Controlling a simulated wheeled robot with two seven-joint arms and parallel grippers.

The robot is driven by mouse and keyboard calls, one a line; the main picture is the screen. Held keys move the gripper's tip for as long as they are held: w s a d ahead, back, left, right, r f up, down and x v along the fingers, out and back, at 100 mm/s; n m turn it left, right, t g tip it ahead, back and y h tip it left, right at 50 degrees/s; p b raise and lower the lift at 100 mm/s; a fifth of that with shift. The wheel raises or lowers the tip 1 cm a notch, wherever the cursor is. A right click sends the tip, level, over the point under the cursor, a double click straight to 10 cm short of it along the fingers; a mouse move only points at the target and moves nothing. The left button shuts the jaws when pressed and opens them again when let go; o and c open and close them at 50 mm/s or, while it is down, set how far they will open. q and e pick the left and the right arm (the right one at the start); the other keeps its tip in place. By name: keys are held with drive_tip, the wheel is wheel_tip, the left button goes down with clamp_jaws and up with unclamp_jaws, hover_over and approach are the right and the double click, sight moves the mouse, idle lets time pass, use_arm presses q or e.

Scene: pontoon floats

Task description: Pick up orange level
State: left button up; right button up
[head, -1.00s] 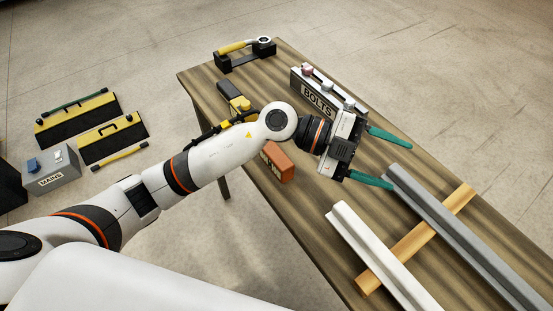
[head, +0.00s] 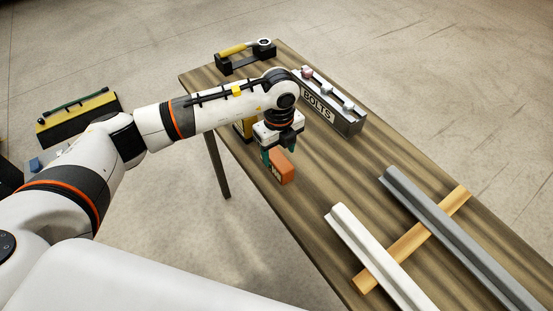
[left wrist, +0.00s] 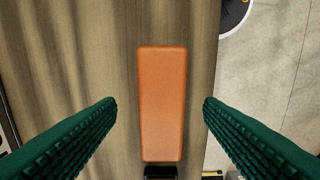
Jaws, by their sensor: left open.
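The orange level (head: 281,168) lies on the wooden table near its left edge in the head view. In the left wrist view the orange level (left wrist: 162,103) shows from above as a long orange block between the two green fingers. My left gripper (head: 277,155) points down over it, partly hiding it in the head view. In the wrist view the left gripper (left wrist: 160,110) is open, one finger on each side of the level, with a gap on both sides. Whether the fingertips are level with it in height I cannot tell. My right gripper is not in view.
A BOLTS bin (head: 318,106) stands just beyond the gripper. A rack with a yellow-handled tool (head: 245,52) is at the far end. A white bar (head: 375,255) and a grey bar (head: 455,235) lie across a wooden strip (head: 413,240) at the near right. The table's middle is clear.

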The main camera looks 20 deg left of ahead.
sight(277, 156)
use_arm(q)
drive_tip(key=f, duration=0.1)
drive_tip(key=f+p, duration=0.1)
drive_tip(key=f, duration=0.1)
drive_tip(key=f+p, duration=0.1)
drive_tip(key=f, duration=0.1)
drive_tip(key=shift+w+a, duration=0.1)
drive_tip(key=shift+a, duration=0.2)
drive_tip(key=shift+f, duration=0.2)
drive_tip(key=c, duration=1.2)
drive_tip(key=shift+o, duration=0.2)
drive_tip(key=shift+r, duration=0.1)
